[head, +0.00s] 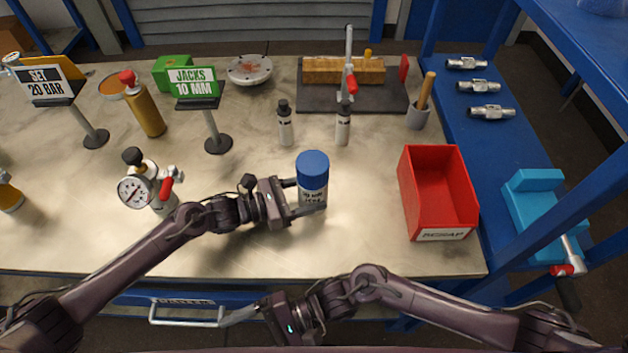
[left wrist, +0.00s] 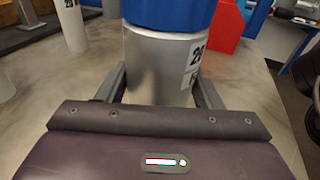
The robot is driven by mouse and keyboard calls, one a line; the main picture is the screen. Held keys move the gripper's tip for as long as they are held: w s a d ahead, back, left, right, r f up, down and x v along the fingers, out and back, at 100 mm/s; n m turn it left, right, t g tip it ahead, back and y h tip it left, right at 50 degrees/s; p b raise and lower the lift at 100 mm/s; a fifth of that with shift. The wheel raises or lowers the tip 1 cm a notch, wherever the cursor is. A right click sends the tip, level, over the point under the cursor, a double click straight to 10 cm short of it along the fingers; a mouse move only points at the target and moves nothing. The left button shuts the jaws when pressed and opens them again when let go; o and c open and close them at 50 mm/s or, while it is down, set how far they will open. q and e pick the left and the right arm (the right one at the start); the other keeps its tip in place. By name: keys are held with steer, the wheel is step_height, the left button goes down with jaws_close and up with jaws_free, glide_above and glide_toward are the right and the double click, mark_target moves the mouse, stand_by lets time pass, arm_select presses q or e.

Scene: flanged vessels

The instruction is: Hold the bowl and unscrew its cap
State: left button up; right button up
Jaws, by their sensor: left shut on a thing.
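The bowl is a silver cylinder (head: 312,194) with a printed label, standing upright on the bench. Its blue cap (head: 313,166) sits on top; both also show in the left wrist view, the silver body (left wrist: 158,68) and the cap (left wrist: 168,14). My left gripper (head: 304,197) is shut on the silver body from the left, one finger on each side, below the cap. My right gripper (head: 240,316) is empty, low in front of the bench edge near a drawer handle. Its finger gap is not clear.
A red bin (head: 437,192) stands right of the bowl. Two small white bottles (head: 285,126) (head: 343,126) stand behind it. A pressure gauge (head: 136,190) with a red lever is at the left. A green sign (head: 190,82) stands farther back. Bare bench lies between bowl and bin.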

steer(key=w+a+r+n+g+h, duration=0.1)
steer(key=w+a+r+n, duration=0.1)
steer(key=a+r+n, duration=0.45)
steer(key=w+a+r+n+g, duration=0.25)
steer(key=r+n, duration=0.45)
steer(key=r, duration=0.5)
steer(key=w+a+r+n+g+h, duration=0.1)
steer(key=a+r+n, duration=0.4)
steer(key=r+n, duration=0.3)
steer(key=w+d+f+m+t+h, duration=0.1)
steer(key=w+d+f+t, duration=0.2)
steer(key=w, duration=0.4)
steer(key=w+d+f+m+t+h, duration=0.1)
steer(key=w+d+f+t+h, duration=0.15)
steer(key=w, duration=0.45)
steer(key=w+d+f+m+t+h, duration=0.1)
steer(key=w+d+f+t, duration=0.1)
steer(key=w+d, duration=0.35)
step_height(320, 180, up, 4)
steer(key=m+t+h, duration=0.3)
steer(key=m+h, duration=0.1)
steer(key=h, duration=0.5)
glide_above(313, 162)
steer(key=a, duration=0.1)
steer(key=shift+f+y, duration=0.1)
steer(key=shift+y, duration=0.15)
steer(key=shift+d+m, duration=0.25)
steer(key=shift+d, duration=0.25)
steer(key=shift+f, duration=3.35)
